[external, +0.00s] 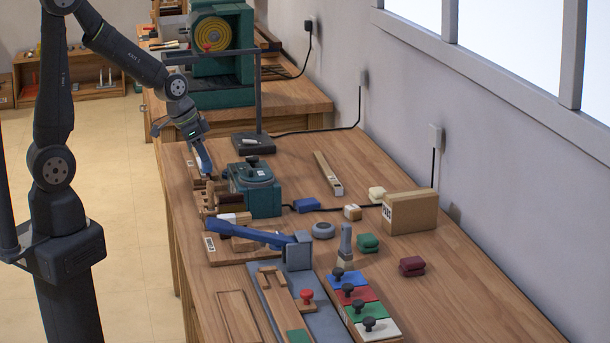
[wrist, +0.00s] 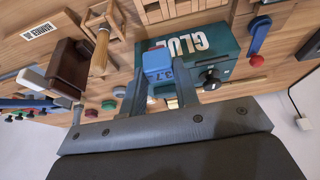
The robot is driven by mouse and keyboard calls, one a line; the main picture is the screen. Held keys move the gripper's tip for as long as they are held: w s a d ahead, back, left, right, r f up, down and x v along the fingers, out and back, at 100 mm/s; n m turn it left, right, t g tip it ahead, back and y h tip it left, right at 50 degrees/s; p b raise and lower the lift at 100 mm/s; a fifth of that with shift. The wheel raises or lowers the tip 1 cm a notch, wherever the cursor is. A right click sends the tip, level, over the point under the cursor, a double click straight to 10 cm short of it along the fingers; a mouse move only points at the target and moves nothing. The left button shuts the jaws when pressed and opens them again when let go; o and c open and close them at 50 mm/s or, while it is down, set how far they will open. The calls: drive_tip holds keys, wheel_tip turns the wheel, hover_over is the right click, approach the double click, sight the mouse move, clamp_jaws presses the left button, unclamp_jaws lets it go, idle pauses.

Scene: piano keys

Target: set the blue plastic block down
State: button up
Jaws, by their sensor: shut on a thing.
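My gripper (wrist: 160,82) is shut on the blue plastic block (wrist: 157,61), which sits between the two fingers in the wrist view. In the external view my gripper (external: 205,164) points down at the left side of the glue box (external: 263,194), over the table's left part. The held block is too small to make out clearly there, and I cannot tell whether it touches anything below.
Wooden holders with tools (external: 222,198) stand close below my gripper. A blue-handled clamp tool (external: 237,231), a blue pad (external: 306,205) and a cardboard box (external: 410,211) lie nearer or to the right. A stand (external: 258,100) rises behind. Bare wood (external: 295,160) lies right of the glue box.

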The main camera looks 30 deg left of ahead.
wheel_tip(320, 180, up, 6)
drive_tip(key=w+d, duration=0.2)
drive_tip(key=d, duration=0.1)
drive_tip(key=w+d+n, duration=0.1)
drive_tip(key=w+d, duration=0.1)
drive_tip(key=d, duration=0.1)
drive_tip(key=w+d+n, duration=0.1)
drive_tip(key=w+d, duration=0.1)
drive_tip(key=d, duration=0.1)
drive_tip(key=shift+w+r+y, duration=0.1)
drive_tip(key=shift+w+y, duration=0.25)
drive_tip(key=shift+y, duration=0.05)
drive_tip(key=w+d+n, duration=0.2)
drive_tip(key=w+d, duration=0.3)
drive_tip(key=d, duration=0.5)
drive_tip(key=shift+t+y, duration=0.4)
drive_tip(key=w+a+f, duration=0.1)
drive_tip(key=w+f, duration=0.2)
drive_tip(key=f, duration=0.1)
drive_tip(key=w+a+f, duration=0.2)
drive_tip(key=w+f, duration=0.2)
drive_tip(key=w+a+f, duration=0.2)
drive_tip(key=w+f, duration=0.1)
drive_tip(key=f, duration=0.2)
drive_tip(key=shift+w, duration=0.25)
drive_tip(key=shift+f, duration=1.85)
